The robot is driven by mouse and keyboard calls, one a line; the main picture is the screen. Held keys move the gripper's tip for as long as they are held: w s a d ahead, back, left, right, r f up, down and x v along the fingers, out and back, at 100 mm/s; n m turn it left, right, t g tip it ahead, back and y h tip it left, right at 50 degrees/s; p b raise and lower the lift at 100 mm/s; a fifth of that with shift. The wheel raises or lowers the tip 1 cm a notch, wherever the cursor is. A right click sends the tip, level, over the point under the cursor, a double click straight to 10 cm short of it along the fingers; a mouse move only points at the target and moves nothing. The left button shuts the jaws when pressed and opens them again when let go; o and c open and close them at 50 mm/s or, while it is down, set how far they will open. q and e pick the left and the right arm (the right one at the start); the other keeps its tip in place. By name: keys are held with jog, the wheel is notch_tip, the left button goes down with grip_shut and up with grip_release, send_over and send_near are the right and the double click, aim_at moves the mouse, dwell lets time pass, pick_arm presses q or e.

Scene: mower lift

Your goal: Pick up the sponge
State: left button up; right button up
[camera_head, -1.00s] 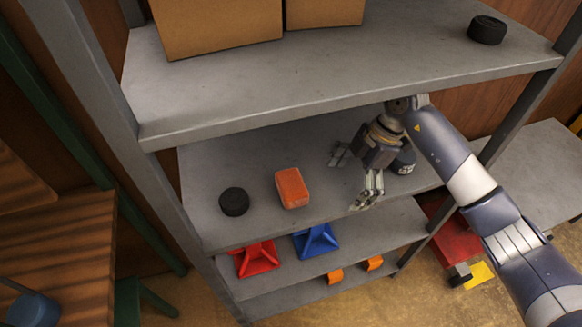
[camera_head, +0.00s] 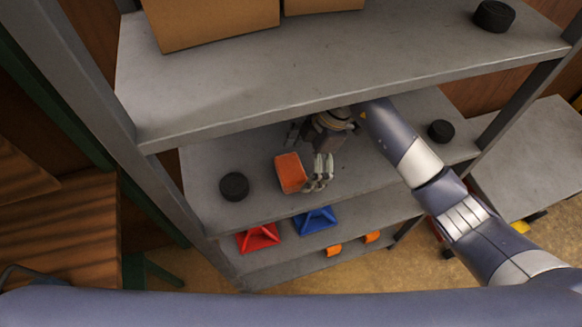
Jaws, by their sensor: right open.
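The sponge (camera_head: 291,173) is an orange block on the middle shelf (camera_head: 215,207) of the grey rack. My right gripper (camera_head: 305,162) reaches in from the right under the upper shelf. It is open, with one finger in front of the sponge's right side and the other further back near its rear edge. The sponge rests on the shelf; I cannot tell whether a finger touches it. My left gripper is not seen.
A black puck (camera_head: 234,186) lies left of the sponge and another (camera_head: 441,131) to the right. The upper shelf (camera_head: 330,60) overhangs, with cardboard boxes (camera_head: 210,20) on it. Red (camera_head: 258,238) and blue (camera_head: 315,220) items sit on the shelf below.

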aim_at(291, 168)
jog(key=a, duration=0.1)
jog(key=s+a+p, duration=0.1)
jog(key=shift+a, duration=0.3)
jog(key=shift+a+f, duration=0.15)
jog(key=shift+f, duration=0.3)
jog(key=c, duration=1.1)
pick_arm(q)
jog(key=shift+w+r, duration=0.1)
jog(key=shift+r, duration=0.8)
pick_arm(e)
jog(key=shift+c, duration=0.2)
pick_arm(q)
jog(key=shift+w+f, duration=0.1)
